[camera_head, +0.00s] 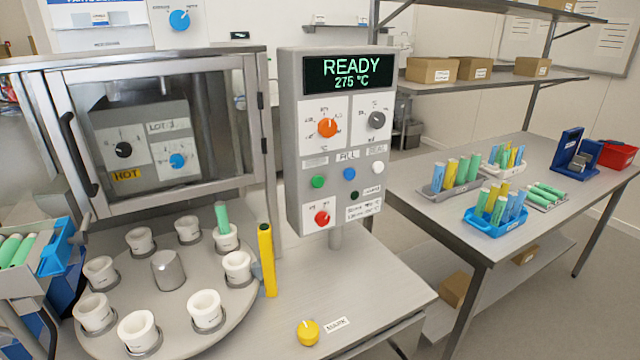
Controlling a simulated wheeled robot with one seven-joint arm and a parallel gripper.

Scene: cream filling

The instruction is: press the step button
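The control panel (297,120) stands upright at the middle, its screen (349,73) reading READY and 275 °C. A green button (318,181), a blue button (349,173) and a white button (378,168) sit in a row on it. The label above the blue one seems to read FILL. The label above the green one is too small to read, so I cannot confirm which is the step button. A red knob (322,217) sits below, with orange (327,127) and grey (376,120) knobs above. My gripper is not in view.
Left of the panel, a round turntable (190,285) carries several white cups, one holding a green tube (222,218). A yellow post (267,260) stands between turntable and panel. A yellow knob (307,332) is at the front. A side table (420,205) with tube trays stands right.

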